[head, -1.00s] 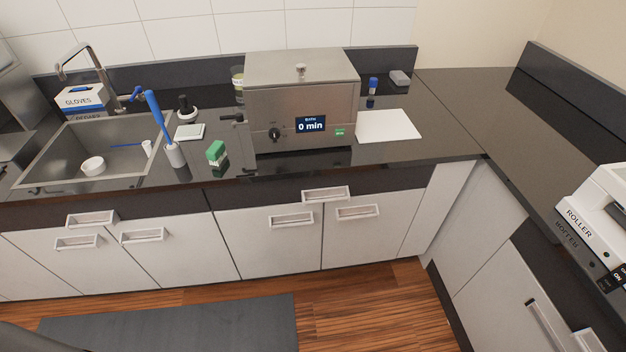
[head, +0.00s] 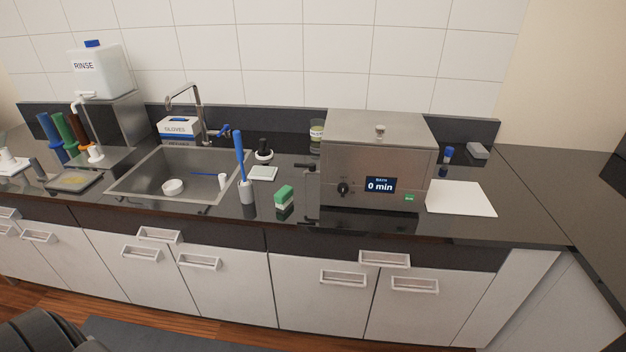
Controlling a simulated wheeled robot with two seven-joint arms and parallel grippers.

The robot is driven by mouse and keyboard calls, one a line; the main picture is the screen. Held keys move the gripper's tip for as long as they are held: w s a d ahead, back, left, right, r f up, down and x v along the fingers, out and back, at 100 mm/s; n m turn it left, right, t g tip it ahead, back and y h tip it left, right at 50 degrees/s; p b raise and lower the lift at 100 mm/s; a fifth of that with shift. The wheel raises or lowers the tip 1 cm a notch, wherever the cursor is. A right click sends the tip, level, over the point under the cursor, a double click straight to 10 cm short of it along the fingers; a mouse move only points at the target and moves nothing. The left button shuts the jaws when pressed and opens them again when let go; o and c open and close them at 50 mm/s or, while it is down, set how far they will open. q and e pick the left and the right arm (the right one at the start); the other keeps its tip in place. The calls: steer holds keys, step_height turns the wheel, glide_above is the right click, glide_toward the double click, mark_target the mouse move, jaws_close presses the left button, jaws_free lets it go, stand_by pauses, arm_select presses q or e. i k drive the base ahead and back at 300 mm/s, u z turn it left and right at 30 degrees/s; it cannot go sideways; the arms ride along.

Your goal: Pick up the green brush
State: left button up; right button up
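A small green block with a pale lower part, which looks like the green brush (head: 284,195), stands on the dark counter between the sink and the metal bath. Its bristles are too small to make out for sure. A reflection of it shows on the glossy counter. A second green thing, an upright green cylinder (head: 66,131), stands at the far left between a blue and a brown one. Neither of my grippers is in view. Nothing touches the green block.
The metal bath (head: 376,157) stands just right of the block. A small scale (head: 263,173) lies behind. The counter's front edge is close. A white sheet (head: 459,198) lies at right.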

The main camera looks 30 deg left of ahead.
mark_target(284, 198)
steer(key=z, duration=2.2)
steer(key=k, duration=2.1)
steer(key=u, duration=2.85)
steer(key=i, duration=0.5)
steer(key=u, duration=0.05)
